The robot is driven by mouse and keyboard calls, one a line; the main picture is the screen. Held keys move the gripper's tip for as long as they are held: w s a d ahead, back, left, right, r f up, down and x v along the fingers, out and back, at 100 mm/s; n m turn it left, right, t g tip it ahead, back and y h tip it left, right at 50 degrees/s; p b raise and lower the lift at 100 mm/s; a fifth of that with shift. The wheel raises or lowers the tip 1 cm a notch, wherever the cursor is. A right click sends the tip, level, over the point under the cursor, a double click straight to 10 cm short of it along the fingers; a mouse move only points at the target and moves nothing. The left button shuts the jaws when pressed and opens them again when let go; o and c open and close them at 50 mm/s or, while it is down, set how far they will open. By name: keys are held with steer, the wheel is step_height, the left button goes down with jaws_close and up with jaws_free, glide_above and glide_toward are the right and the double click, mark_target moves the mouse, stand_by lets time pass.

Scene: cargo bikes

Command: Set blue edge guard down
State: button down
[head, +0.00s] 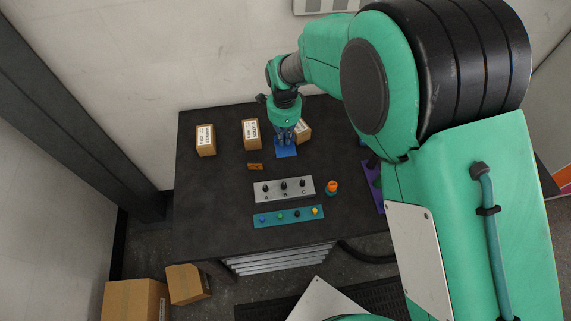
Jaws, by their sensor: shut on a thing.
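My gripper (286,137) is over the back of the dark table and points down. It is shut on the blue edge guard (286,152), which shows as a small blue piece just below the fingers. I cannot tell whether the guard touches the tabletop or hangs just above it. The fingers and part of the guard's upper side are hard to make out at this size.
Labelled cardboard boxes (205,141) stand left of my gripper, with another (303,131) close behind it. A small orange block (255,167), a grey panel (268,196), a teal strip (267,220) and an orange knob (332,185) lie nearer. The left front tabletop is clear.

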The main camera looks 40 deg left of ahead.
glide_above(285, 159)
steer(key=shift+s+f, duration=0.1)
steer(key=shift+f, duration=3)
steer(key=shift+f+b, duration=0.4)
steer(key=shift+f, duration=1.5)
steer(key=shift+f, duration=0.1)
steer(key=c, duration=1.9)
jaws_free()
steer(key=shift+o, duration=0.2)
step_height(285, 159, up, 12)
steer(key=shift+r+p, duration=0.15)
steer(key=shift+p, duration=0.35)
